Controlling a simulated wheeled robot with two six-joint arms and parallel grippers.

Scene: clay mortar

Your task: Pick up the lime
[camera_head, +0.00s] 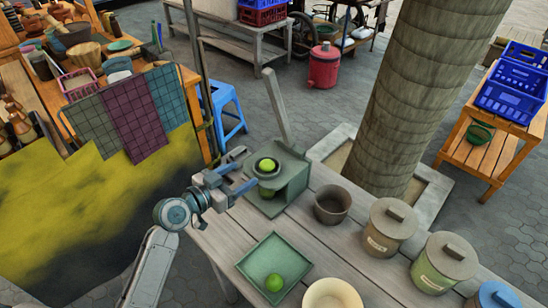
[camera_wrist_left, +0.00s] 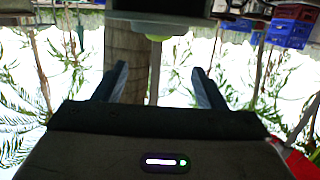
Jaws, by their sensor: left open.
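A green lime (camera_head: 274,283) lies on a square green tray (camera_head: 252,266) near the front of the grey table. Another round lime-green thing (camera_head: 267,165) sits in the dark ring on top of a green press-like stand (camera_head: 292,170). My left gripper (camera_head: 243,174) is open and empty, just left of this stand and away from the tray. In the left wrist view its fingers (camera_wrist_left: 160,72) are spread with nothing between them. A yellow-green curved edge (camera_wrist_left: 156,37) shows beyond them, partly hidden by a dark shape. My right gripper is not in view.
A dark bowl (camera_head: 332,204), a cream bowl (camera_head: 332,295) and lidded canisters (camera_head: 391,226) stand on the grey table (camera_head: 232,226). A thick trunk (camera_head: 420,90) rises behind it. Bare planks lie between tray and stand.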

